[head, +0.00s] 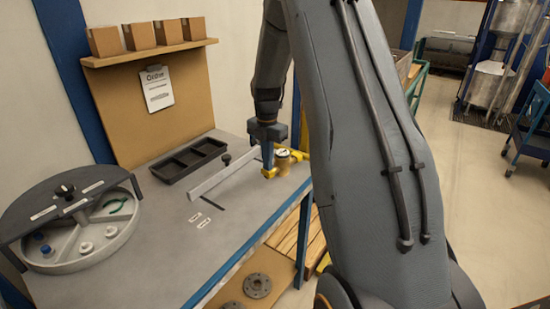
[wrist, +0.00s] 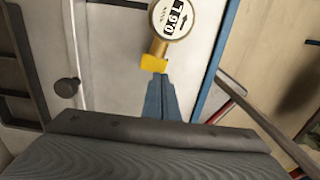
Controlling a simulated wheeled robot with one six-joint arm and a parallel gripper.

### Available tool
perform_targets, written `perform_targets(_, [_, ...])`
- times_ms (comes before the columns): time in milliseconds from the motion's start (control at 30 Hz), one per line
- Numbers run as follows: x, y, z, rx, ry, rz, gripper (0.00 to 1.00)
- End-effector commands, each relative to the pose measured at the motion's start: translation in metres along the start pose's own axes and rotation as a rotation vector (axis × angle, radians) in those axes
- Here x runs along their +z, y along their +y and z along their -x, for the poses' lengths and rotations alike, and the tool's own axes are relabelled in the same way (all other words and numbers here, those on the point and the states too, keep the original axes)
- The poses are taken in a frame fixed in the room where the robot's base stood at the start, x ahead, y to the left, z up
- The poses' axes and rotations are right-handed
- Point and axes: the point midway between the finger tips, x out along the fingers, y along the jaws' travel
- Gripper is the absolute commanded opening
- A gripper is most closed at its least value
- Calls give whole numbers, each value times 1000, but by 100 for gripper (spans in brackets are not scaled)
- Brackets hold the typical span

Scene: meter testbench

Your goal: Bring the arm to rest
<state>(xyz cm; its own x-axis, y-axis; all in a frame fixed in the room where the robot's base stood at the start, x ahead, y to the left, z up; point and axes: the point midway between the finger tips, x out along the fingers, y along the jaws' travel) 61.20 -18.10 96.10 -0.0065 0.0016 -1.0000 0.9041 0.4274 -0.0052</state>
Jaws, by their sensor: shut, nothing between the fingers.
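My arm comes down from the top of the head view and reaches over the grey bench (head: 235,222). My gripper (head: 268,165) points down at the bench's right end, beside a yellow and brass meter (head: 284,160). In the wrist view my gripper's blue fingers (wrist: 160,85) are together, with nothing seen between them.
A pale bar (head: 222,175) with a black knob (head: 227,158) lies left of the gripper. A black compartment tray (head: 190,158) is behind it. A round divided tray (head: 75,240) stands at the left. A shelf (head: 150,53) holds several boxes above a clipboard (head: 157,88).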

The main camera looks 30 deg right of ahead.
Motion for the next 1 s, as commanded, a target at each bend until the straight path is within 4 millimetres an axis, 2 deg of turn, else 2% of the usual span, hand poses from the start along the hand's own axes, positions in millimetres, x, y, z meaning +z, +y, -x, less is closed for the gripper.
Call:
perform_targets(33, [5,3,14,10,-10,-3,0])
perform_targets(200, [7,1,49,9,-9,-6,0])
perform_targets(433, [6,-1,82,7,-7,-7,0])
perform_targets(600, [5,-1,90,5,-5,-6,0])
perform_targets(800, [1,-1,91,6,-5,-27,0])
perform_targets(867, [-6,-2,91,9,-7,-71,0])
perform_targets(1000, [-38,-8,85,18,-12,-275,0])
